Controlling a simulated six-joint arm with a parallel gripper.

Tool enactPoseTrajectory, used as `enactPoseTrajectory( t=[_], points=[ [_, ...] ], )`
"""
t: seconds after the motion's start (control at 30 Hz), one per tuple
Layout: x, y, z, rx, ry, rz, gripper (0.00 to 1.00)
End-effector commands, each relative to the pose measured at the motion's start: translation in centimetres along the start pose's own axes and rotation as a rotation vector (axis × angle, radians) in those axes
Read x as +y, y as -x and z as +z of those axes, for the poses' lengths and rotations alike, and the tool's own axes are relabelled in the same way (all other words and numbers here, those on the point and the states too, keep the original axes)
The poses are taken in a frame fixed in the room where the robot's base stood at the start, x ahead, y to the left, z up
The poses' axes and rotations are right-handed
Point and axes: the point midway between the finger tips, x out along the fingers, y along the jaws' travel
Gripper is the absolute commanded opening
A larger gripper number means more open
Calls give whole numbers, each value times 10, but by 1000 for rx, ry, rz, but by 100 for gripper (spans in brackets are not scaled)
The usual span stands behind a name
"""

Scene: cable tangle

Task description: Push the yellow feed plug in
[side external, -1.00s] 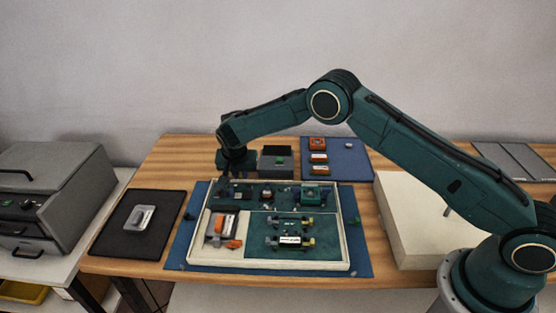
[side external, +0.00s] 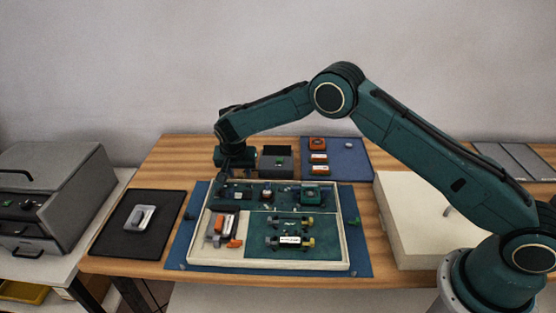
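My gripper (side external: 222,184) points down over the back left part of the white-framed tray (side external: 346,235), close to the small parts there. Its fingers are dark and too small to tell whether they are open or shut, or whether they hold anything. I cannot make out the yellow feed plug for certain; it may be hidden at the gripper. Two dark connector pieces with yellowish ends, an upper one (side external: 308,221) and a lower one (side external: 308,242), lie on the green board (side external: 262,257) in the tray's front right part.
An orange and grey part (side external: 235,243) sits front left in the tray. A dark open box (side external: 276,165) and a blue mat (side external: 350,160) with orange parts lie behind. A black mat (side external: 115,237) with a metal piece is left; a cream box (side external: 410,235) is right.

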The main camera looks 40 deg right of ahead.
Motion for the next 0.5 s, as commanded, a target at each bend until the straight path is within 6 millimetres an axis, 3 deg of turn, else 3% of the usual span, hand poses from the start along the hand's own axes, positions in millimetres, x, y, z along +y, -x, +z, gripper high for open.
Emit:
enactPoseTrajectory(
  t=[0.5],
  points=[
    [-1,85,0,2,0,-3,36]
  ],
)
